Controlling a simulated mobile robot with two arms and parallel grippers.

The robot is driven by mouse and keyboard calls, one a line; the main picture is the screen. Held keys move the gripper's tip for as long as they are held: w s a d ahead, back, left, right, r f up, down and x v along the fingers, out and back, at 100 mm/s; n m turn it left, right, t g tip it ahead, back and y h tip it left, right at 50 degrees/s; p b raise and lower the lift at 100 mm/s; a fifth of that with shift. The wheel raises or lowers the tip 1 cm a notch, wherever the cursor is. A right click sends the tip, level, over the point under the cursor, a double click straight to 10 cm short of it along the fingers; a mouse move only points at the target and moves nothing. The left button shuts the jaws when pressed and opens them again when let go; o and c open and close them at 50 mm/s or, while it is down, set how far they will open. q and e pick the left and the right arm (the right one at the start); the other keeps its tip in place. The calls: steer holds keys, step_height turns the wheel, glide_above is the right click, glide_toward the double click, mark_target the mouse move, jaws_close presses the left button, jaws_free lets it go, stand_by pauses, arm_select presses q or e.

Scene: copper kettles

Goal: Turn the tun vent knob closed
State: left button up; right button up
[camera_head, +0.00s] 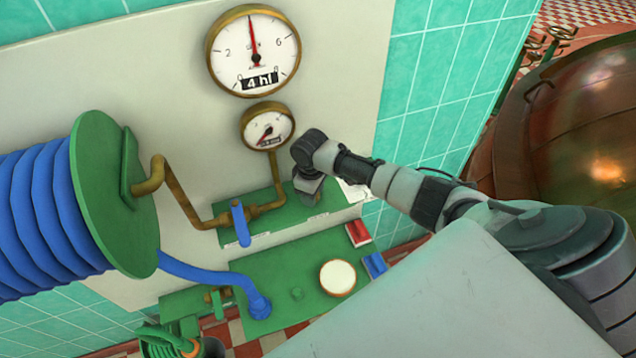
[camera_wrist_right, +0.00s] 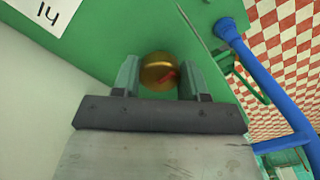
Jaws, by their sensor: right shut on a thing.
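The vent knob (camera_wrist_right: 158,68) is a round brass knob with a red mark on its face, set against a green panel in the right wrist view. My right gripper (camera_wrist_right: 158,82) has one finger on each side of it and is shut on it. In the head view my right gripper (camera_head: 309,190) reaches down to the green shelf below the small gauge and hides the knob. My left gripper is in neither view.
A blue lever (camera_head: 240,223) on a brass pipe is left of my gripper. A blue hose reel (camera_head: 100,200) stands further left. Two gauges hang above, the large one (camera_head: 252,50) topmost. Red (camera_head: 358,233) and blue (camera_head: 374,265) blocks and a white round lid (camera_head: 338,277) lie below.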

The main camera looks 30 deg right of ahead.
steer(key=shift+w+d+r, duration=0.1)
steer(key=shift+w+r, duration=0.2)
steer(key=o, duration=0.9)
steer(key=shift+f, duration=0.25)
step_height(320, 180, up, 11)
steer(key=b, duration=0.2)
steer(key=shift+w+b, duration=0.1)
steer(key=shift+b, duration=0.25)
